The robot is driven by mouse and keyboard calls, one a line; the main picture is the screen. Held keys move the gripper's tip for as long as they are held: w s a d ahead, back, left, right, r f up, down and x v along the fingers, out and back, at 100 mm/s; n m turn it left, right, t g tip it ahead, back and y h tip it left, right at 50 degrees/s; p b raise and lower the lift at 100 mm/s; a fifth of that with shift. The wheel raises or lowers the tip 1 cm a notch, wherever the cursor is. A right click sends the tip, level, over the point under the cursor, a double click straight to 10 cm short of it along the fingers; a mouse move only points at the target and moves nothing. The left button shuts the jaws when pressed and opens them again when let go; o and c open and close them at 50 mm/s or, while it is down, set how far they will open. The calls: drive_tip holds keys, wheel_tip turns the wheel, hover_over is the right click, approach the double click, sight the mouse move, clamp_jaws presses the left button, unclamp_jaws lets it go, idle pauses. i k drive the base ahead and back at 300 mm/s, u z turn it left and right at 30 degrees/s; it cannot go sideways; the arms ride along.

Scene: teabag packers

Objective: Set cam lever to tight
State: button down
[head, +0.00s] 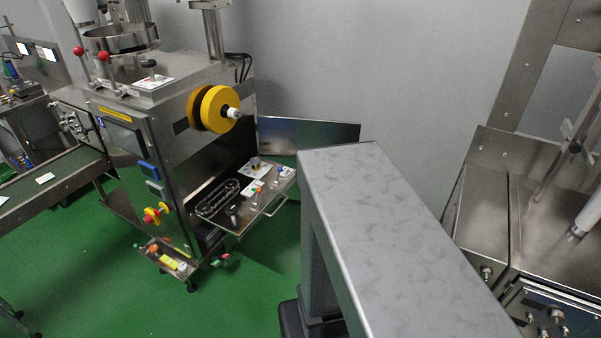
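I cannot tell for sure which part is the cam lever. The steel packing machine (180,110) stands at the left. Two upright rods with red ball ends, a left one (78,50) and a right one (103,56), rise from its top. A black knob (149,64) sits on a white plate beside them. A pull-out tray (262,207) low on the machine's right side carries a chain loop (217,198), a dark knob (233,211) and small coloured knobs (257,187). The settings of these parts are too small to read. My gripper is not in view.
Yellow wheels (215,108) stick out from the machine's side. An open panel (310,134) stands behind the tray. A yellow-and-red handle (155,214) and a low control box (166,259) are at the front. A conveyor (50,178) lies left. Another steel machine (530,220) stands right.

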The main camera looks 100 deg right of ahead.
sight(280, 169)
drive_tip(key=u, duration=0.6)
drive_tip(key=k, duration=0.2)
drive_tip(key=z, duration=2.9)
drive_tip(key=i, duration=0.6)
drive_tip(key=z, duration=0.2)
drive_tip(key=k, duration=0.6)
drive_tip(key=z, duration=0.05)
